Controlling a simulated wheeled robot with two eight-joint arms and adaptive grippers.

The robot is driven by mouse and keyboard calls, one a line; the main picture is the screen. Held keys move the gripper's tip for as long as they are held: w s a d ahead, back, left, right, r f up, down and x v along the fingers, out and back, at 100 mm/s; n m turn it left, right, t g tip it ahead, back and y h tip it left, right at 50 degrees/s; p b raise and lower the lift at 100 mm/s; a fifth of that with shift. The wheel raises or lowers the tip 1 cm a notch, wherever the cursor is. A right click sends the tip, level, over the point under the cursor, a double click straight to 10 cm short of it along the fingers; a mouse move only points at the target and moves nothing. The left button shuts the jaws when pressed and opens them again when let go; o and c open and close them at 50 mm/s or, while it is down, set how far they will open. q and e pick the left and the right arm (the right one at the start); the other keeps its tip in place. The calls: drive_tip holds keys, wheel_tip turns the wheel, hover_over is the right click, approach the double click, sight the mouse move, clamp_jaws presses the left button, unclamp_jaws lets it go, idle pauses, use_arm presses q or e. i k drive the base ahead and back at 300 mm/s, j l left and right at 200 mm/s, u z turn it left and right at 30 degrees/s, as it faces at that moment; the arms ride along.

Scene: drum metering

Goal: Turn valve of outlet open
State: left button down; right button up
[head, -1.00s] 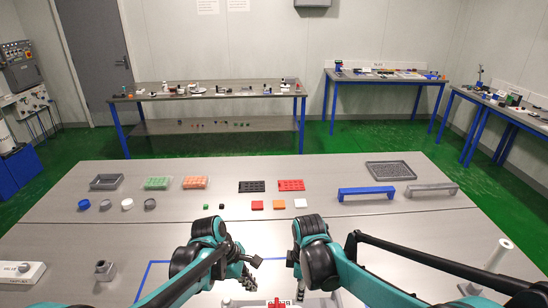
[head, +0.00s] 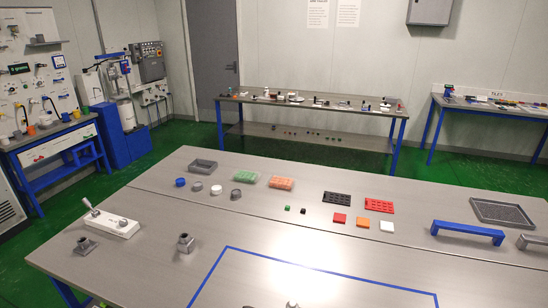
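A white block (head: 118,227) lies at the left end of the near table. A grey lever (head: 91,210) stands tilted at its left end, and a small round grey part (head: 122,222) sits near its middle. The lettering on the block is too small to read now. I cannot tell from the lever whether the valve is open or closed. Neither gripper can be made out in the head view. Small dark-grey shapes (head: 292,304) are cut off at the bottom edge, and I cannot tell what they are.
Two grey fittings (head: 86,245) (head: 186,243) stand near the block. A blue tape outline (head: 320,268) marks the table's front. Trays, caps and coloured tiles line the back. A white drum-like cylinder (head: 126,113) stands by a blue base against the left wall.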

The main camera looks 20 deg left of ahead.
sight(122, 223)
drive_tip(key=u, duration=2)
drive_tip(key=i+j+z, duration=0.1)
drive_tip(key=z, duration=0.75)
drive_tip(key=i+j+z, duration=0.3)
drive_tip(key=j, duration=0.25)
drive_tip(key=i+j+z, duration=0.15)
drive_tip(key=j, duration=0.2)
drive_tip(key=i+j+z, duration=0.15)
drive_tip(key=j, duration=0.15)
drive_tip(key=i+j+z, duration=0.15)
drive_tip(key=j, duration=0.2)
drive_tip(key=i+j, duration=0.1)
drive_tip(key=j, duration=0.35)
drive_tip(key=i+j, duration=0.15)
drive_tip(key=j, duration=0.35)
